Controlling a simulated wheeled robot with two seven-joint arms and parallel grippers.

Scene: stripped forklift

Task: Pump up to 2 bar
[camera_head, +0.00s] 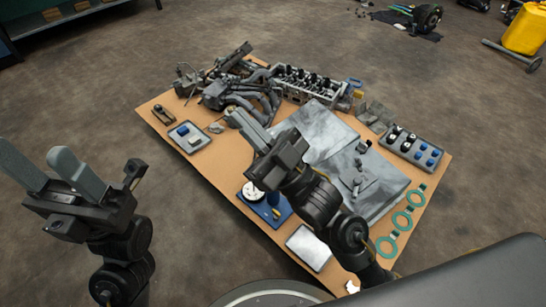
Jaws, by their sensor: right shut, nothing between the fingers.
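A blue device (278,214) with a round white dial (253,191) lies on the cardboard-covered table, left of my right arm. It looks like the pump with its gauge, but the dial reading is too small to tell, and my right gripper and arm hide part of it. My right gripper (240,118) is shut and empty, its fingers pointing away over the table, beyond the dial in the picture. My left gripper (34,155) is open and empty, off the table's left side, its two grey fingers wide apart.
Engine parts (240,90) and a cylinder head (305,84) crowd the table's far edge. Grey sheets (318,130) lie mid-table. A tray of blue and black caps (414,148) and green rings (402,220) sit right; a small tray (189,137) sits left.

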